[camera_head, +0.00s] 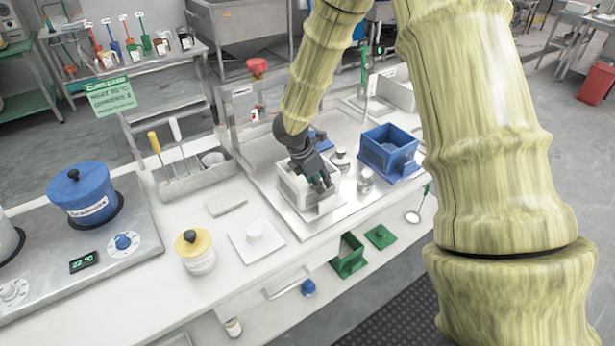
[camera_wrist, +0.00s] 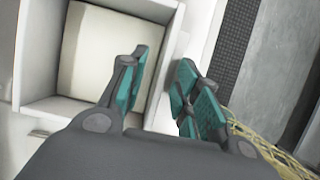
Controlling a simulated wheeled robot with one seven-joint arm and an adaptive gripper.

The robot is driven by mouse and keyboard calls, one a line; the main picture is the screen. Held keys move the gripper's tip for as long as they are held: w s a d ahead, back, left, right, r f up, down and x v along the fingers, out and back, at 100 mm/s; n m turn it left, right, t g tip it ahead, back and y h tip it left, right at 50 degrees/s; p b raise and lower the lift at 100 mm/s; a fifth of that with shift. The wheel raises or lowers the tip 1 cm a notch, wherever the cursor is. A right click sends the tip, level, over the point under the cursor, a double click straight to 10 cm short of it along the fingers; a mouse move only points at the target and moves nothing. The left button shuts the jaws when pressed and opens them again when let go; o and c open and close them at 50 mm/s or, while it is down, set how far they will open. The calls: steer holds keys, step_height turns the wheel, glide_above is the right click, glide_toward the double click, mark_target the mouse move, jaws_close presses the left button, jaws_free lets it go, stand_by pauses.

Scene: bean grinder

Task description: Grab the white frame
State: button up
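The white frame (camera_head: 297,190) is an open-topped white box with a pale cream block (camera_wrist: 105,50) inside. It stands on the metal tray in the head view, and its walls (camera_wrist: 178,45) fill the left half of the wrist view. My gripper (camera_head: 321,181) is over the frame's right side, pointing down. In the wrist view its teal-padded fingers (camera_wrist: 164,68) are apart, one over the inside of the frame and one outside, with the frame's wall between them. I see a gap, so the gripper looks open. Contact with the wall cannot be told.
A blue box (camera_head: 388,152) stands to the right on the metal tray (camera_head: 265,170), with small metal weights (camera_head: 365,180) between. A white block (camera_head: 255,236) on a plate and a yellow-lidded jar (camera_head: 195,252) stand left.

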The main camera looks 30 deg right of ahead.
steer(key=shift+x, duration=0.9)
steer(key=shift+f, duration=0.1)
jaws_close()
